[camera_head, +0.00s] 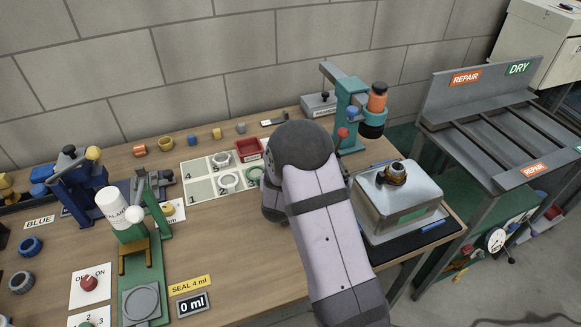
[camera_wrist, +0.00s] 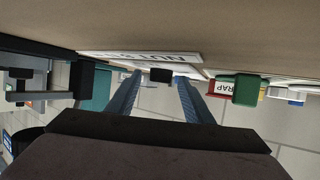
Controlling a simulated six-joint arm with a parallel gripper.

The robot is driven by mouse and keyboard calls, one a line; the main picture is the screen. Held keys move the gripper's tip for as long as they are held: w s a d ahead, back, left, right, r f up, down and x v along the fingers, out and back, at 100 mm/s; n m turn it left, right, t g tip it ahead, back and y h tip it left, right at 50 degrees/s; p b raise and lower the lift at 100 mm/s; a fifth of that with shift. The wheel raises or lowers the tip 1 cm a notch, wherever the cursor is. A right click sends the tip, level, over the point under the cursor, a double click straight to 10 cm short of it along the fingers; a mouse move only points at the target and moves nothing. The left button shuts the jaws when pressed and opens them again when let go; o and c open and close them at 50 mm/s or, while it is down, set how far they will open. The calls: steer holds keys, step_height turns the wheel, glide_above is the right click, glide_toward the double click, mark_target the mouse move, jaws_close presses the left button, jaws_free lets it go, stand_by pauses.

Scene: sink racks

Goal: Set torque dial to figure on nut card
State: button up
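In the head view my arm covers the middle of the bench and hides my gripper. In the wrist view, which is upside down, my gripper (camera_wrist: 159,84) shows two blue-grey fingers apart with nothing held. A white card (camera_wrist: 135,57) with upside-down lettering lies beyond the fingertips; it looks like the nut card, but I cannot read its figure. A small black block (camera_wrist: 161,75) shows between the fingertips, beyond them. I cannot pick out the torque dial for sure. A card (camera_head: 178,213) ending in "m" lies partly hidden behind the green press (camera_head: 142,250).
A teal press (camera_head: 350,110) stands at the back right, near a metal box (camera_head: 398,215) with a brass part on top. A blue press (camera_head: 78,190) stands left. The front middle is bare.

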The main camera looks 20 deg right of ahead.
steer(key=shift+b+v, duration=0.55)
steer(key=shift+v, duration=3.15)
